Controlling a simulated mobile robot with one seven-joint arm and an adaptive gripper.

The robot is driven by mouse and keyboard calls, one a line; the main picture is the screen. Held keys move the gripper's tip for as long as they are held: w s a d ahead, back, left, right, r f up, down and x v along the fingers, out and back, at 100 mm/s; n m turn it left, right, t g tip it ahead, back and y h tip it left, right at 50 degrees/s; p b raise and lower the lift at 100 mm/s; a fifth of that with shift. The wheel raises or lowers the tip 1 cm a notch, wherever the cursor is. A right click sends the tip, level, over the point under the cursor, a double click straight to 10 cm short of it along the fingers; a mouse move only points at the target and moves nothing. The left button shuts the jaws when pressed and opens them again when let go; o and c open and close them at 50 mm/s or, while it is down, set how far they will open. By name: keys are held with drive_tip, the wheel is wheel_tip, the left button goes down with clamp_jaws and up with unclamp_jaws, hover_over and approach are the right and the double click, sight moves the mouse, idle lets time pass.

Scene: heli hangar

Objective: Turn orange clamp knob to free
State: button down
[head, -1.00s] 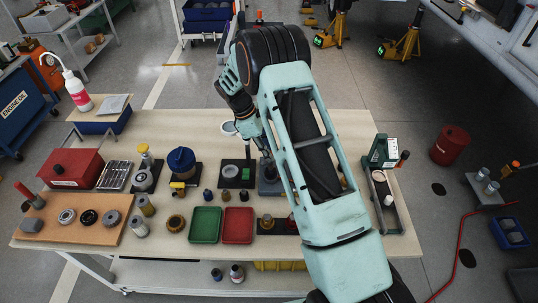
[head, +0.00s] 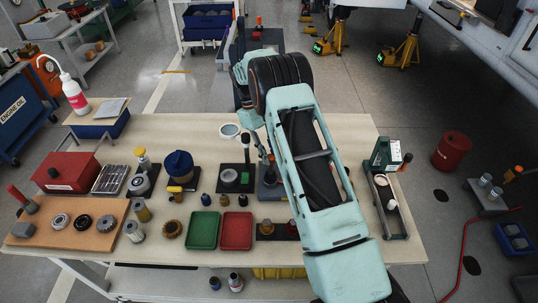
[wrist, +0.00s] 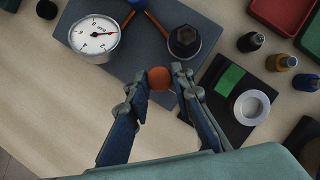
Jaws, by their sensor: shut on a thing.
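The orange clamp knob (wrist: 159,78) is a small round orange ball in the wrist view, at the edge of a dark grey base plate (wrist: 128,62). My gripper (wrist: 157,80) has one finger on each side of the knob and is shut on it. The same plate carries a white-faced dial gauge (wrist: 95,38) with a red needle, a dark hex fitting (wrist: 184,40) and orange pipe pieces. In the head view, my arm reaches over the table and hides much of this plate. The knob's shaft and clamp cannot be made out.
Beside the plate is a black block with a green patch and pale ring (wrist: 252,107). Several small dark bottles stand nearby. On the table (head: 180,128) are a green tray (head: 203,230), a red tray (head: 236,231) and a red box (head: 68,172). A green stand (head: 386,155) is at the right.

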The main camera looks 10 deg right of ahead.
idle(0.5)
drive_tip(key=c, duration=1.7)
unclamp_jaws()
drive_tip(key=v, duration=1.2)
drive_tip(key=shift+d, duration=0.15)
